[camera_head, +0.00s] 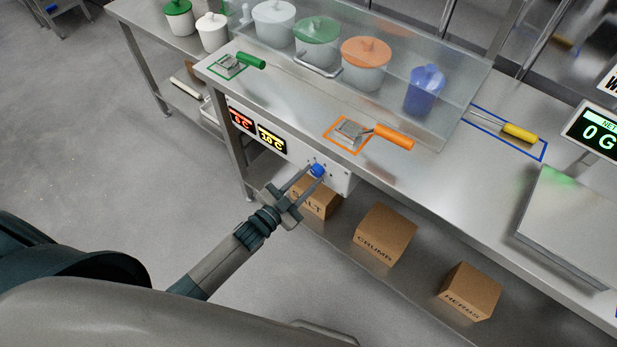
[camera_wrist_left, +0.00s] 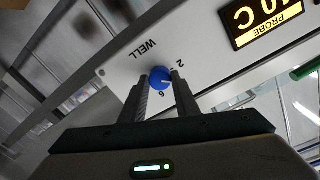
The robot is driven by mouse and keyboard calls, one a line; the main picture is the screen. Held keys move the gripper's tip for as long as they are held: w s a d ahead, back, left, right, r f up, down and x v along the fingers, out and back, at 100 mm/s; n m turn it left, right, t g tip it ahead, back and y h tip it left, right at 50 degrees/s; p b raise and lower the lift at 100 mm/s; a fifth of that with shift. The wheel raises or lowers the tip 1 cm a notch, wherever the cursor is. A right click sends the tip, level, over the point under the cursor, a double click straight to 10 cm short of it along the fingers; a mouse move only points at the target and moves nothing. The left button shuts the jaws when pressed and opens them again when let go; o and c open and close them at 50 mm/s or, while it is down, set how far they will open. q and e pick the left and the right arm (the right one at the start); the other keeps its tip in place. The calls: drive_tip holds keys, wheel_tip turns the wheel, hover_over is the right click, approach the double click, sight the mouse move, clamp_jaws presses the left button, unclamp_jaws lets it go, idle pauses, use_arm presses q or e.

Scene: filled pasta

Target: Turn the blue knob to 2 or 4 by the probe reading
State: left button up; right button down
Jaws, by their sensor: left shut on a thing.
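The blue knob (camera_head: 317,170) sits on the white front panel (camera_head: 341,180) under the counter edge. My left gripper (camera_head: 312,174) is shut on it, one finger on each side. In the left wrist view the knob (camera_wrist_left: 159,77) shows between the fingertips (camera_wrist_left: 160,80), with a light pointer mark on its right side. The printed 2 and 6 show around it, and WELL beside it; a 4 is not visible. The yellow probe display (camera_wrist_left: 267,17) shows 10 C, cut by the frame's upper edge. In the head view it is the yellow display (camera_head: 271,139). My right gripper is not in view.
A red display (camera_head: 241,119) is left of the probe display. Boxes marked CRUMB (camera_head: 385,234) and HERBS (camera_head: 470,291) stand on the lower shelf, with the SALT box (camera_head: 318,200) behind my gripper. An orange-handled scoop (camera_head: 394,138) lies on the counter above.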

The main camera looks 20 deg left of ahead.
use_arm(q)
drive_tip(key=n, duration=0.3)
drive_tip(key=shift+f+n, duration=0.1)
drive_tip(key=shift+n, duration=0.2)
drive_tip(key=n, duration=0.2)
drive_tip(key=shift+n+b, duration=0.3)
drive_tip(key=shift+n, duration=0.6)
drive_tip(key=o, duration=1)
drive_tip(key=shift+o, duration=0.2)
drive_tip(key=shift+s, duration=0.1)
